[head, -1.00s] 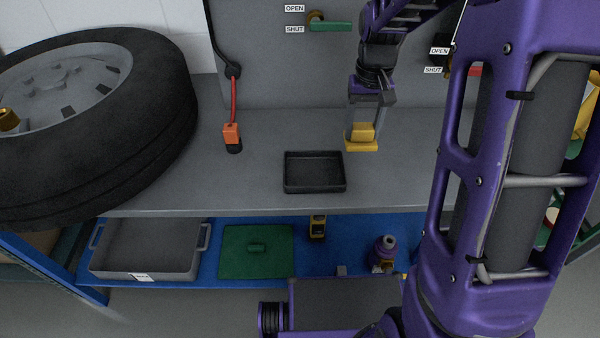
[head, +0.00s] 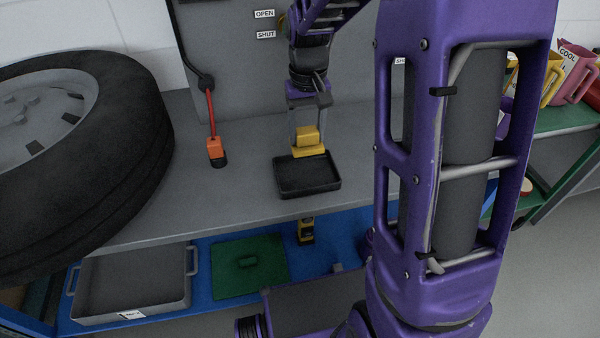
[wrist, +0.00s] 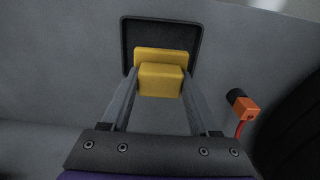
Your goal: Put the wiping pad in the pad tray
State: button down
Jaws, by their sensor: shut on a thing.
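The wiping pad (head: 307,142) is a yellow block on a wider yellow base. My gripper (head: 306,127) is shut on its upper block, and the pad also shows between the fingers in the wrist view (wrist: 160,80). The pad tray (head: 310,190) is a shallow black tray on the grey bench. The pad is at the tray's far part in the head view, over or just above it. In the wrist view the pad overlaps the tray (wrist: 128,36) near its lower edge. I cannot tell whether the pad touches the tray floor.
An orange connector (head: 215,148) on a red cable stands left of the tray. A large tyre (head: 130,170) fills the left of the bench. A lower blue shelf holds a grey bin (head: 130,285), a green mat (head: 235,280) and a yellow-black tool (head: 306,232).

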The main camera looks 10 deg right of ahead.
notch_tip(320, 180, down, 10)
jog(key=shift+r+b, duration=0.1)
jog(key=shift+b, duration=0.45)
jog(key=shift+c, duration=0.7)
grip_release()
notch_tip(320, 180, up, 12)
jog(key=shift+r+p, duration=0.15)
jog(key=shift+p, duration=0.6)
jog(key=shift+w, duration=0.1)
